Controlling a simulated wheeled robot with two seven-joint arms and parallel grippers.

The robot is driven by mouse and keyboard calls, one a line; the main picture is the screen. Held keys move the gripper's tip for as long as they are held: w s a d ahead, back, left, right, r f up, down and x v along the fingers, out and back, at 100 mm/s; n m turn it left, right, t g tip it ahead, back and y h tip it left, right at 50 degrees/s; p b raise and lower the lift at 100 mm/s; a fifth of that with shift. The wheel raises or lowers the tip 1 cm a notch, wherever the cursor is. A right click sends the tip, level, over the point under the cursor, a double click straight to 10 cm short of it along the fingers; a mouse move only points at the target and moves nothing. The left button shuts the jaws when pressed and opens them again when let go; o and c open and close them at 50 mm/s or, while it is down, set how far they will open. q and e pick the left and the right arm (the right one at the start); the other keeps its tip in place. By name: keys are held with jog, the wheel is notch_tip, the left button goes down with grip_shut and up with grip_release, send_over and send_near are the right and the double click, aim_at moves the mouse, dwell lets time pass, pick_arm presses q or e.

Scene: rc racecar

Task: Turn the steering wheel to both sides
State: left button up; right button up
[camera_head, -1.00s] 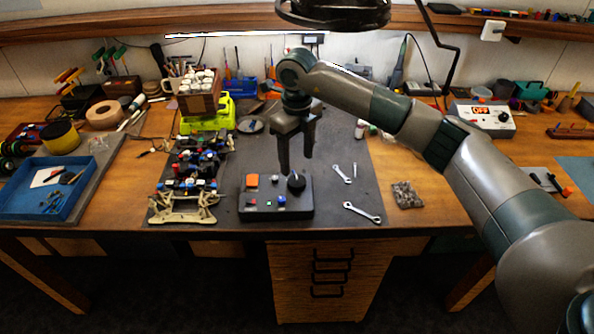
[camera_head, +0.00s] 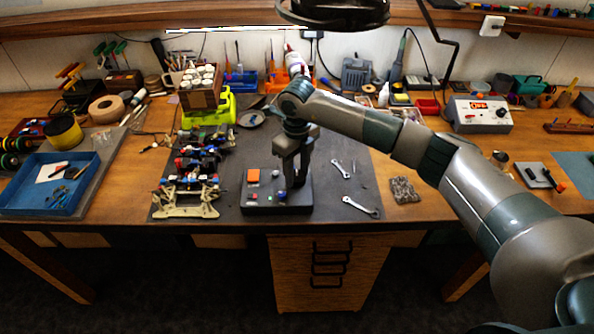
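A dark control box (camera_head: 262,208) lies on the dark mat near the front edge of the bench. An orange button (camera_head: 253,175) and small coloured buttons show on its left and middle. My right gripper (camera_head: 295,183) points down over the right part of the box, with its fingertips at the black knob there. The fingers cover the knob, so I cannot tell whether they grip it. The racecar chassis (camera_head: 188,200), with a tan front end, lies just left of the box, apart from it. I see no separate steering wheel. My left gripper is not in view.
Two wrenches (camera_head: 358,206) lie right of the box, with a small pile of parts (camera_head: 403,189) beyond. A blue tray (camera_head: 85,190) sits at the far left. A lime-green stand (camera_head: 222,112) and a power supply (camera_head: 480,113) stand further back.

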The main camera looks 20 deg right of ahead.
jog(key=c, duration=0.3)
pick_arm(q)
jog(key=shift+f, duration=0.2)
pick_arm(e)
jog(key=shift+f+n+b, duration=0.2)
jog(key=shift+n+b, duration=0.2)
jog(key=shift+b, duration=0.6)
jog(key=n+b, duration=0.5)
jog(key=b, duration=0.3)
pick_arm(q)
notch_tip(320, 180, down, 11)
jog(key=b, duration=0.1)
pick_arm(e)
jog(key=shift+n, duration=0.4)
jog(key=n+b, duration=0.2)
jog(key=b, duration=0.1)
jog(key=shift+r, duration=0.2)
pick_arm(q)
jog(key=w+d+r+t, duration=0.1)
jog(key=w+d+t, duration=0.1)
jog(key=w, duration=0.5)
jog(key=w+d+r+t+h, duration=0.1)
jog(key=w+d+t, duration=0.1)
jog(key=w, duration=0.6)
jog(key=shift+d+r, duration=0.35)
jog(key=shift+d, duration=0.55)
pick_arm(e)
jog(key=shift+n, duration=0.3)
